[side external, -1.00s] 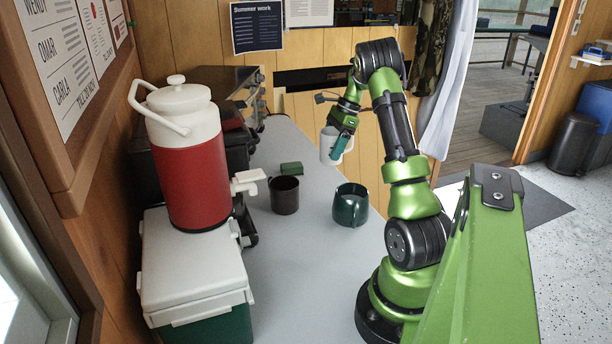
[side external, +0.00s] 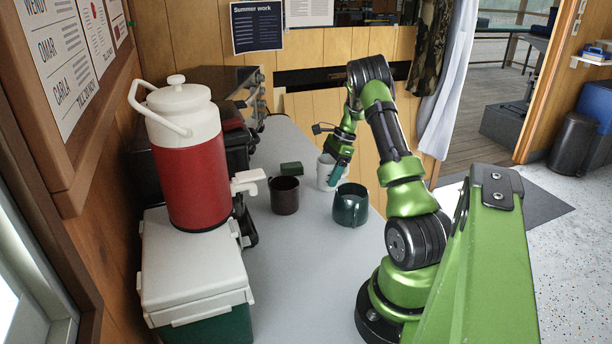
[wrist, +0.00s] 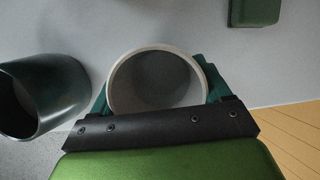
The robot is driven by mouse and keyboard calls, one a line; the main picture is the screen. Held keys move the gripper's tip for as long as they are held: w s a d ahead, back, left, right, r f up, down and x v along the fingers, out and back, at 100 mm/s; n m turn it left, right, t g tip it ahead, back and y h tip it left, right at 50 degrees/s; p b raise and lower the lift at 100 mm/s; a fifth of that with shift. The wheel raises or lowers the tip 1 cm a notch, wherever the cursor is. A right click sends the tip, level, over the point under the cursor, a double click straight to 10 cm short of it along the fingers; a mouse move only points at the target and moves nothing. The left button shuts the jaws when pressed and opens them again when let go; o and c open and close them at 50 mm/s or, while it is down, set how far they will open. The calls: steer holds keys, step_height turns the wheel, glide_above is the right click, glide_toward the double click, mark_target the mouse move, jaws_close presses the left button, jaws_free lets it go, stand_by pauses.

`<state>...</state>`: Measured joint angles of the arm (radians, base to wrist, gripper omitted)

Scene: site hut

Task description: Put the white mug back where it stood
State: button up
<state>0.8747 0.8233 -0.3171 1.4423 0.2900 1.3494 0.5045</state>
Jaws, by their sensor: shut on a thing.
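The white mug (side external: 324,172) is upright and low over the far part of the grey counter. I cannot tell whether its base touches the counter. My gripper (side external: 338,174) is shut on it, with the teal fingers at its sides. In the wrist view the mug's round rim (wrist: 157,52) and empty inside show between the fingers of my gripper (wrist: 155,88). Its base is hidden there.
A dark green mug (side external: 350,207) stands close by, nearer the camera; it also shows in the wrist view (wrist: 45,95). A dark brown mug (side external: 285,196) stands left of it. A small green box (side external: 291,168) lies behind. A red-and-white drink cooler (side external: 190,170) stands at left.

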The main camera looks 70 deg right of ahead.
steer(key=o, duration=1.4)
steer(key=shift+f, duration=0.1)
steer(key=shift+o, duration=0.2)
steer(key=v, duration=1.2)
steer(key=shift+r, duration=0.2)
